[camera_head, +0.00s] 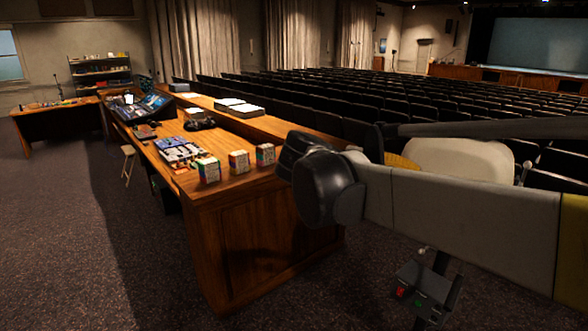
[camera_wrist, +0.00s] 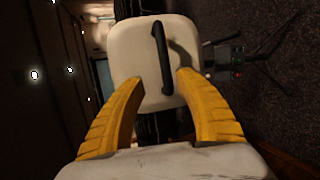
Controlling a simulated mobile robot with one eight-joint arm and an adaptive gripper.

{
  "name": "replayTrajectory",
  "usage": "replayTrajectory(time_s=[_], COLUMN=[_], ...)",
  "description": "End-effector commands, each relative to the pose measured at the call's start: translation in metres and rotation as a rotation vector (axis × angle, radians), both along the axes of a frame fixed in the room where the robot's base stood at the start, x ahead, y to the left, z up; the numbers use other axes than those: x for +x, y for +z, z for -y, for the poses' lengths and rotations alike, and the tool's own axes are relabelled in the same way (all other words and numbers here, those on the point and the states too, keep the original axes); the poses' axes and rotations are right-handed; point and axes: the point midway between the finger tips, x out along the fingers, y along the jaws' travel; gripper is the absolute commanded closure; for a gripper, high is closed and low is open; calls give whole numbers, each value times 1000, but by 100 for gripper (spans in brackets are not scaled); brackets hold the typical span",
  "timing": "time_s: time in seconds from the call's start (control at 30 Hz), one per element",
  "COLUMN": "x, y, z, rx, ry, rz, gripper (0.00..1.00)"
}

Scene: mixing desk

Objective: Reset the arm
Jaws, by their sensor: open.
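My gripper (camera_wrist: 158,80) shows in the wrist view with its two yellow fingers spread apart. Nothing is between the fingers. A pale, rounded block with a dark curved bar, which looks like part of my own body, lies beyond the fingertips. In the head view my grey arm reaches across the right side, bent at a dark joint near the desk's near corner. A bit of yellow shows behind the arm there, but the fingers cannot be made out.
A wooden desk (camera_head: 262,205) stands close left of my arm. Small boxes (camera_head: 238,161), a panel (camera_head: 181,150) and a mixing console (camera_head: 145,105) are on it. Rows of dark seats (camera_head: 400,98) fill the back.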

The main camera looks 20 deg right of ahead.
Motion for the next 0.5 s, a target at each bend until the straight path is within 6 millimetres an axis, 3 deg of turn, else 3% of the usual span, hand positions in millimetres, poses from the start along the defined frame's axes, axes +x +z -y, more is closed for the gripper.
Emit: replayTrajectory(time_s=[0.07, 0.17, 0.27, 0.33, 0.5], x=[0, -7, -24, -40, -79], y=[-1, -21, -70, -118, -233], z=[0, -3, -15, -31, -97], rx=[3, 52, 186, 328, 724], ry=[1, 15, 51, 81, 131], rz=[1, 14, 51, 100, 274], gripper=[59, 59, 59, 59, 59])
